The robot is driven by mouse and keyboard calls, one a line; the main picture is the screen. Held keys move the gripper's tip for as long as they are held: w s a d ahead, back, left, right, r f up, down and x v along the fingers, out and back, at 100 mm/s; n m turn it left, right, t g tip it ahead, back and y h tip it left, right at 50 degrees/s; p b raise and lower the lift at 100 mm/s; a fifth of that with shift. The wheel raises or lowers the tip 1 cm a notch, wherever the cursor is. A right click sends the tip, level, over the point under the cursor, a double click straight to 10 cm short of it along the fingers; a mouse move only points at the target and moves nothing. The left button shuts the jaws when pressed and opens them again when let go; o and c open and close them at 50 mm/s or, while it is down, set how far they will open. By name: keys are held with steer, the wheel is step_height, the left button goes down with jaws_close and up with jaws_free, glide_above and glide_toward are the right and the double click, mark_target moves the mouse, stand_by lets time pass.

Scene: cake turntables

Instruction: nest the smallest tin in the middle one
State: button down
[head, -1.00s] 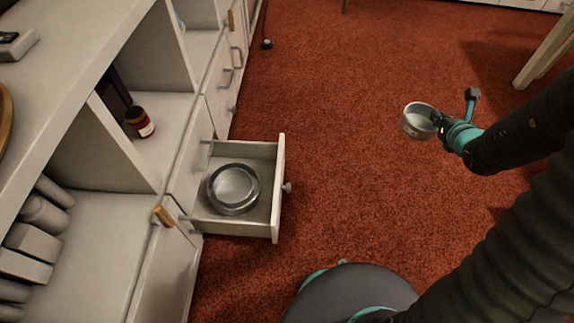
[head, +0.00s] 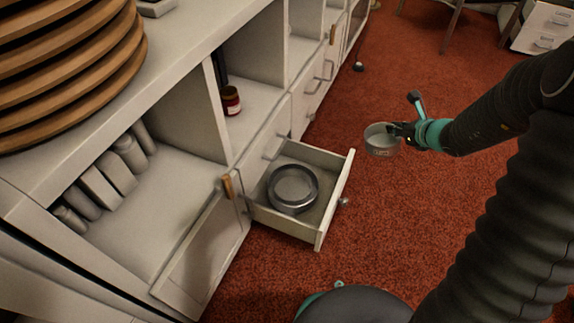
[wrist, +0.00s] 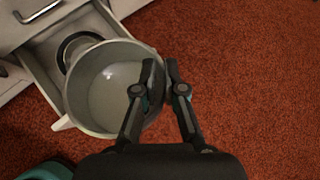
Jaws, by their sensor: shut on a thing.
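My gripper (head: 399,131) is shut on the rim of a small grey metal tin (head: 380,142). The tin hangs right of the open drawer (head: 335,205), above floor level and apart from the drawer. In the wrist view the two fingers (wrist: 161,72) pinch the right wall of the tin (wrist: 98,92), whose open mouth faces the camera. A wider, shallow round tin (head: 293,204) lies in the drawer. It shows concentric rims, and I cannot tell whether it is one tin or two nested. In the wrist view the held tin partly hides it (wrist: 72,45).
The cabinet's open shelves hold a dark red jar (head: 231,101) and several grey containers (head: 98,187). A low cabinet door (head: 205,255) stands open beside the drawer. Stacked wooden boards (head: 75,85) are on the top. Red carpet (head: 440,200) is clear to the right.

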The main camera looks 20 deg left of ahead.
steer(key=s+a+f+n+g+y+b, duration=0.1)
steer(key=s+a+f+n+g+b, duration=0.15)
steer(key=a+f+n, duration=0.65)
steer(key=s+a+f+n+g+y+b, duration=0.2)
steer(key=a+f+n+g, duration=0.15)
steer(key=a+n, duration=0.8)
steer(key=s+a+f+n+g+y+b, duration=0.1)
steer(key=s+a+f+n+g+b, duration=0.15)
steer(key=a+f+n, duration=0.75)
step_height(320, 180, down, 8)
steer(key=d+n+b, duration=0.1)
steer(key=c, duration=1.2)
jaws_free()
steer(key=shift+s, duration=0.1)
steer(key=shift+r, duration=0.1)
